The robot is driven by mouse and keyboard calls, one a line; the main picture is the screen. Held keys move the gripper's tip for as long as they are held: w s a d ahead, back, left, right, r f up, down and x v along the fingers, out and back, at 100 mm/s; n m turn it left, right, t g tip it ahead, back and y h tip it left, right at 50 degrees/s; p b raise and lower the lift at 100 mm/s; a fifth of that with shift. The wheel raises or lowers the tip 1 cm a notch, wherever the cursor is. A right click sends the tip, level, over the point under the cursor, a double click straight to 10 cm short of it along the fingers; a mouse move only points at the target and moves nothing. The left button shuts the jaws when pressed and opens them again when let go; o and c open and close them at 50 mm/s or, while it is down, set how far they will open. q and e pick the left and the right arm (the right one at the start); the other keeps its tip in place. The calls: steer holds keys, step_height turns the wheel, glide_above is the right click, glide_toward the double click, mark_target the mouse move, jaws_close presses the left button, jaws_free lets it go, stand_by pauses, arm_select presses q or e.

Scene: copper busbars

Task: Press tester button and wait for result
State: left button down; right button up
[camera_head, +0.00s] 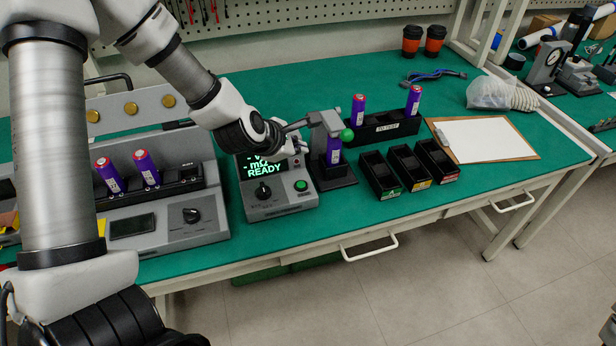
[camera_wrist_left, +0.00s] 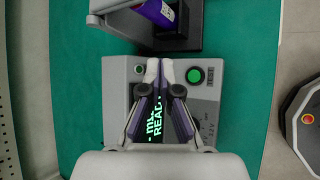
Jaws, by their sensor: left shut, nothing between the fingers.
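The tester (camera_head: 283,205) is a grey box on the green bench with a black knob, a round green button (camera_head: 301,185) and a lit screen (camera_head: 262,168) that ends in "READY". The button also shows in the left wrist view (camera_wrist_left: 195,75). My left gripper (camera_head: 301,147) is shut and empty over the far part of the tester. In the left wrist view its fingertips (camera_wrist_left: 160,71) lie just left of the button, not over it, and its fingers partly cover the screen. A purple cell (camera_head: 334,152) stands in the black fixture (camera_head: 337,182) beside the tester. My right gripper is not in view.
A lever with a green ball (camera_head: 346,135) stands close to my gripper. Three small black bins (camera_head: 381,188) and a rack (camera_head: 385,131) with two cells are to the right. A grey station (camera_head: 185,228) with two cells is at left. A clipboard (camera_head: 485,138) lies farther right.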

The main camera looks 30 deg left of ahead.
mark_target(300, 186)
arm_select(q)
steer(key=shift+d+r, duration=0.15)
steer(key=shift+r, duration=0.05)
step_height(300, 186, down, 8)
steer(key=b, duration=0.7)
steer(key=shift+f, duration=0.15)
steer(key=shift+f+b, duration=0.4)
stand_by(0.7)
steer(key=shift+f+b, duration=0.35)
steer(key=shift+b, duration=0.1)
